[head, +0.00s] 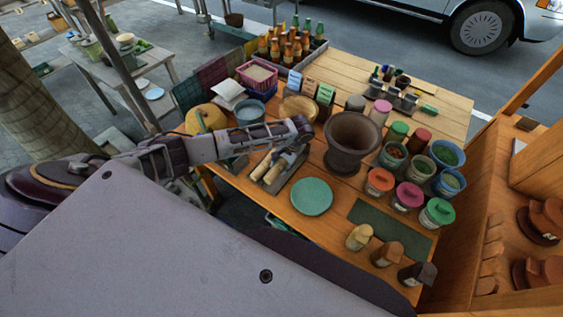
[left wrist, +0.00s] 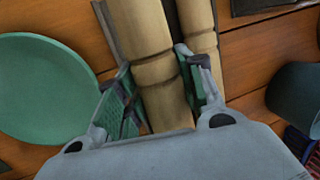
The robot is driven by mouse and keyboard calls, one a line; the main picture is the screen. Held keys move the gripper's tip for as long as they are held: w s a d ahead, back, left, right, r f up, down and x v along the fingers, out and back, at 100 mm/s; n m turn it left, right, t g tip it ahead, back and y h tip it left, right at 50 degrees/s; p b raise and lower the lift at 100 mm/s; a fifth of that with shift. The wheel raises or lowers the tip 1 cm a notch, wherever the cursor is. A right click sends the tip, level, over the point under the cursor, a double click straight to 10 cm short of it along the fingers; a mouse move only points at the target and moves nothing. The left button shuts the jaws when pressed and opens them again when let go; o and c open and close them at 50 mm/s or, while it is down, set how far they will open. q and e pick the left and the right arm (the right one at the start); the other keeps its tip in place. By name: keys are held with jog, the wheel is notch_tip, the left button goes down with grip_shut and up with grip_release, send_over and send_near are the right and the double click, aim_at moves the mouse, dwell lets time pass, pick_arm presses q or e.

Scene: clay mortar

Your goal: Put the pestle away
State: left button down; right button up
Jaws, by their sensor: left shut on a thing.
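Two pale wooden pestles show side by side at a dark grey tray (head: 287,183) in the head view. My left gripper (left wrist: 163,98) is shut on the pestle nearer the green plate, and this held pestle (left wrist: 150,45) runs between its fingers in the left wrist view. The other pestle (left wrist: 198,28) lies beside it, outside the fingers; it also shows in the head view (head: 261,166). I cannot tell whether the held pestle touches the tray. The clay mortar (head: 353,137), a wide brown pot, stands upright to the right of my left gripper. My right gripper is not in view.
A green plate (head: 311,197) lies just in front of the tray. Several lidded tubs and pots (head: 407,197) crowd the right side. A wooden bowl (head: 298,107) and a grey-blue bowl (head: 249,112) stand behind my left gripper.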

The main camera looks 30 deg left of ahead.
pick_arm(q)
jog(key=shift+f, duration=1.55)
jog(key=c, duration=0.8)
grip_release()
jog(key=shift+o, duration=1.2)
jog(key=shift+r, duration=4.45)
